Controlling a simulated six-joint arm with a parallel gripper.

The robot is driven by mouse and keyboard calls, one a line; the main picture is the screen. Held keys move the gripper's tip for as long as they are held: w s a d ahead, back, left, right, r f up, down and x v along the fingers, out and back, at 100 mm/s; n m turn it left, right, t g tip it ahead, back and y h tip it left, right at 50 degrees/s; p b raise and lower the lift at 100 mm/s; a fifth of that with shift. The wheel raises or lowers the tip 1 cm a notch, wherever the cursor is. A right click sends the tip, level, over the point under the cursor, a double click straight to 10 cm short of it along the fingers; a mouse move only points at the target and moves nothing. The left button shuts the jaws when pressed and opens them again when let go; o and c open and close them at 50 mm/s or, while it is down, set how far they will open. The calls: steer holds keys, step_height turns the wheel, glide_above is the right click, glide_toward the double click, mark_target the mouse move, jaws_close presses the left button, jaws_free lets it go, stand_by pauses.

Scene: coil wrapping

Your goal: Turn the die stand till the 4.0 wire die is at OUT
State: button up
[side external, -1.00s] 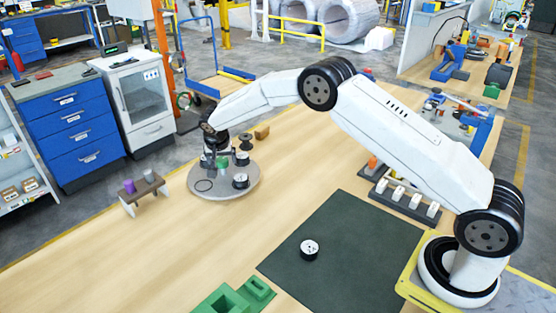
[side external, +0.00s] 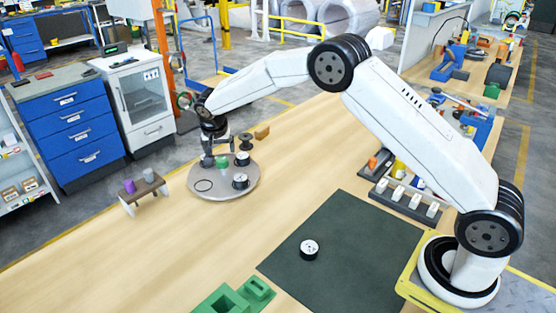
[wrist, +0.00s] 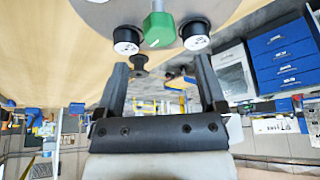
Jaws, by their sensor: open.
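A round grey turntable (side external: 222,190), which looks like the die stand, sits on the wooden bench and also shows at the top of the wrist view (wrist: 95,12). A green hexagonal piece (wrist: 158,30) stands on it and shows partly behind my gripper in the side view (side external: 222,162). Black cylinders with white faces stand on either side of the green piece, one left (wrist: 127,40) and one right (wrist: 195,34). Their markings are too small to read, so I cannot tell which is 4.0. No OUT mark is legible.
A small bench (side external: 145,190) with a purple and a grey cylinder stands left of the turntable. A dark spool (side external: 245,141) and a brown block (side external: 262,132) lie behind it. A black-and-white disc (side external: 309,249) lies on the dark mat (side external: 345,260).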

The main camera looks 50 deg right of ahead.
steer(key=shift+v, duration=1.05)
steer(key=s+n+y, duration=0.3)
steer(key=s+n, duration=0.5)
steer(key=s, duration=2.6)
steer(key=shift+d+n+g, duration=0.15)
steer(key=shift+n+g, duration=0.15)
steer(key=shift+n, duration=0.1)
steer(key=shift+w, duration=0.1)
